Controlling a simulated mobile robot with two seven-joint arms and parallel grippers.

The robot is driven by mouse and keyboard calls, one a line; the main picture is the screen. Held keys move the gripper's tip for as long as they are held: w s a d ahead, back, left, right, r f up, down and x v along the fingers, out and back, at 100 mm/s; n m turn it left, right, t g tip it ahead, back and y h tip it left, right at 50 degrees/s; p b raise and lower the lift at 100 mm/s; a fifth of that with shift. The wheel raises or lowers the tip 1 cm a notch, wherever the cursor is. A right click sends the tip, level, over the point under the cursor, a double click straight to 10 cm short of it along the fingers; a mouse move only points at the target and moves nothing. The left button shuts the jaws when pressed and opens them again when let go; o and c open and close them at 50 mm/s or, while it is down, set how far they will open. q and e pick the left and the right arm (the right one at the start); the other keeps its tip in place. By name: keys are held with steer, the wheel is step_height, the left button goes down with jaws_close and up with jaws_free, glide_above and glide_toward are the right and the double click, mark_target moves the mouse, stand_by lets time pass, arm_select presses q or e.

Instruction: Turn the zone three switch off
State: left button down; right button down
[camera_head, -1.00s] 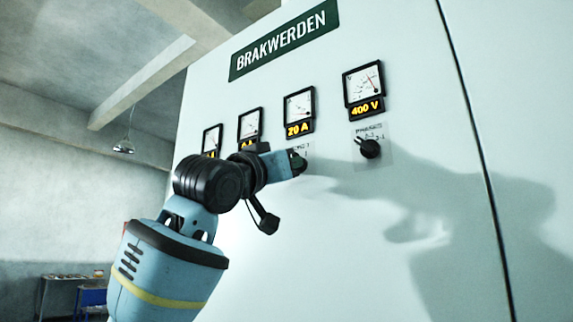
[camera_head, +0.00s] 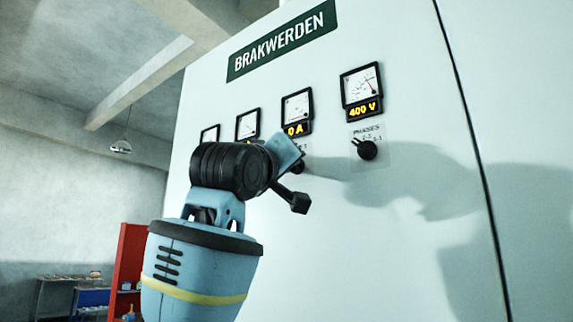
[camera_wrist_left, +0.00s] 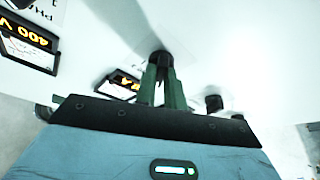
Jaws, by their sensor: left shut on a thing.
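A black rotary switch (camera_wrist_left: 160,58) on the pale panel sits below the third meter from the left (camera_head: 296,106). In the left wrist view the green fingers of my left gripper (camera_wrist_left: 161,75) are closed around this switch from both sides. In the head view the gripper's blue body and black wrist hide most of the grip, and only a dark bit of the switch (camera_head: 299,168) shows. The switch's exact pointing direction and its label cannot be made out. My right gripper is in neither view.
A black phases knob (camera_head: 367,150) sits right of the gripper under the 400 V meter (camera_head: 361,90). Other knobs (camera_wrist_left: 213,103) lie along the row in the wrist view. A red cabinet (camera_head: 129,265) and a bench stand far left. The panel's right side is clear.

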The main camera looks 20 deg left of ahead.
arm_select(q)
steer(key=shift+w+f, duration=0.1)
steer(key=c, duration=1.5)
jaws_free()
steer(key=shift+v, duration=3.9)
